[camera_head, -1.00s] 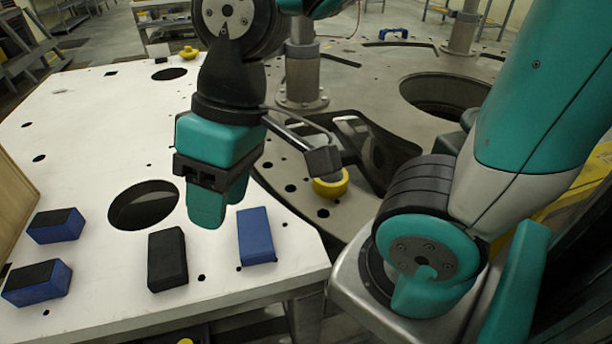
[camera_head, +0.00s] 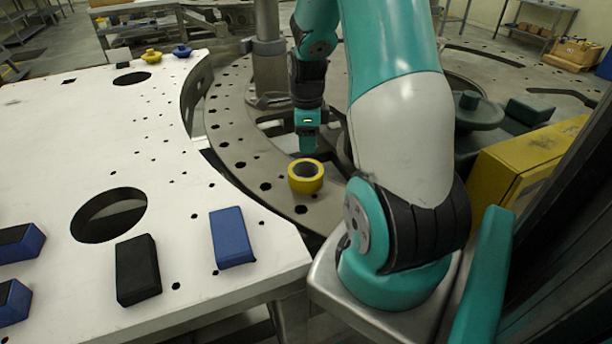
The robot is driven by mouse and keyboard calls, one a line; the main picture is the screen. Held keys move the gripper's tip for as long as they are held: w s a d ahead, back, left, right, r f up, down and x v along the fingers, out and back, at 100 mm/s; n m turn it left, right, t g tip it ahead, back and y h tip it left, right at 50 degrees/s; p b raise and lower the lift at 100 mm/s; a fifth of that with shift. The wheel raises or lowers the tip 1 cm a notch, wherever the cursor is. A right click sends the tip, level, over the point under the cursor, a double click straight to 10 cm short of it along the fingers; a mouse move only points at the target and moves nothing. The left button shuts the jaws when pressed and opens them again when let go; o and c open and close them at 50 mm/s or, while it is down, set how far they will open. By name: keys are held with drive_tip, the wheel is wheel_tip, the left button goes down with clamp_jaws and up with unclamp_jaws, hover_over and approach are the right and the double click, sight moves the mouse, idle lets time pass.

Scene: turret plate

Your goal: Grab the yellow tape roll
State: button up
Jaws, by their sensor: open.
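The yellow tape roll (camera_head: 306,187) lies flat on the grey turret plate (camera_head: 228,112), close to the edge of the white table, its dark hole facing up. My gripper (camera_head: 307,150) points down just above and behind the roll, close to its far rim in the picture. The gripper is open and holds nothing that I can see. The gap between its fingers is hard to make out from this side. The roll is in full view.
A blue block (camera_head: 232,238) and a black block (camera_head: 138,270) lie on the white table (camera_head: 60,130), with more blue blocks at its left edge. The table has a large round hole. A yellow box (camera_head: 520,165) stands at the right. A metal post (camera_head: 268,50) rises behind my gripper.

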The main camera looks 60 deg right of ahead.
drive_tip(key=p, duration=0.1)
hover_over(306, 192)
drive_tip(key=d, duration=0.1)
drive_tip(key=f, duration=0.9)
drive_tip(key=shift+w, duration=0.2)
drive_tip(key=shift+a+f+p, duration=0.15)
drive_tip(key=shift+f+p, duration=0.4)
drive_tip(key=shift+f, duration=0.85)
drive_tip(key=shift+a+f+p, duration=0.1)
drive_tip(key=shift+f+p, duration=0.45)
drive_tip(key=shift+f, duration=0.85)
clamp_jaws()
